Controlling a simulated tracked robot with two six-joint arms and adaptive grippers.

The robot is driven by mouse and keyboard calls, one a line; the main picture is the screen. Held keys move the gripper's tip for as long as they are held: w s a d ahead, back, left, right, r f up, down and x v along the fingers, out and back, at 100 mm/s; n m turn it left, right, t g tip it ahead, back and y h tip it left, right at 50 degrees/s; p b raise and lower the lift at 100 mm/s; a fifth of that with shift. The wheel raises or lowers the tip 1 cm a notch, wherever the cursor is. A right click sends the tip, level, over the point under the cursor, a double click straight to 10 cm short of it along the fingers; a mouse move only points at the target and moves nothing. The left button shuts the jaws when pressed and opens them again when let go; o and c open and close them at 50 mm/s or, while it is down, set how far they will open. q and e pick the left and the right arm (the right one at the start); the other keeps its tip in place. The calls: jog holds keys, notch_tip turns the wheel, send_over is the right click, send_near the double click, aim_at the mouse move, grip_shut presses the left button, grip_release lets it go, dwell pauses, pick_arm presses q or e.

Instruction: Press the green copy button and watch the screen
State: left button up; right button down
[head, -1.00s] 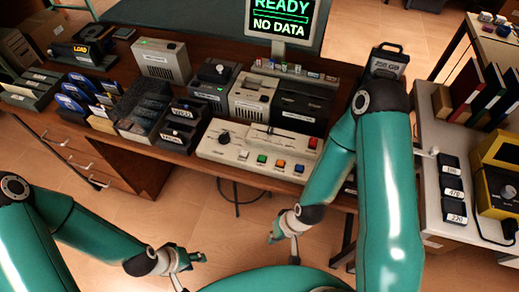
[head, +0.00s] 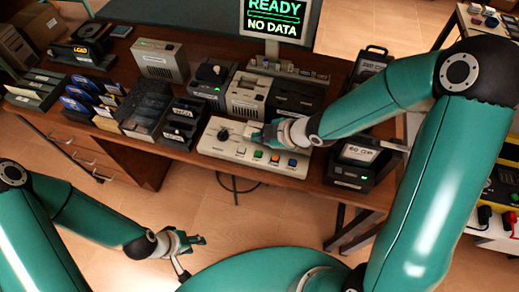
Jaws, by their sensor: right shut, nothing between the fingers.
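The green button (head: 258,154) is in the button row on the front of the cream control panel (head: 210,149). My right gripper (head: 257,135) is shut and empty, reaching in from the right over the panel. Its fingertips are just behind the green button; whether they touch the panel cannot be told. My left gripper (head: 192,256) is open and empty, low in front of the desk.
Boxy devices (head: 246,94) stand behind the panel. Dark racks (head: 183,119) and blue disks (head: 78,102) lie to its left. A black unit (head: 352,176) sits at the desk's right.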

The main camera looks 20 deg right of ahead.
aim_at(260, 155)
jog(key=shift+w+d+r+n, duration=0.1)
jog(key=shift+w+r+n, duration=0.1)
jog(key=shift+r+n, duration=0.2)
jog(key=shift+w+d+r+n, duration=0.1)
jog(key=shift+w+r+n, duration=0.15)
jog(key=shift+r, duration=0.25)
jog(key=shift+s+f, duration=0.1)
notch_tip(260, 155, down, 8)
jog(key=b, duration=0.7)
jog(key=shift+f+b, duration=0.35)
jog(key=shift+b, duration=0.25)
jog(key=shift+f, duration=0.1)
jog(key=shift+f+b, duration=0.3)
jog(key=shift+b, duration=0.1)
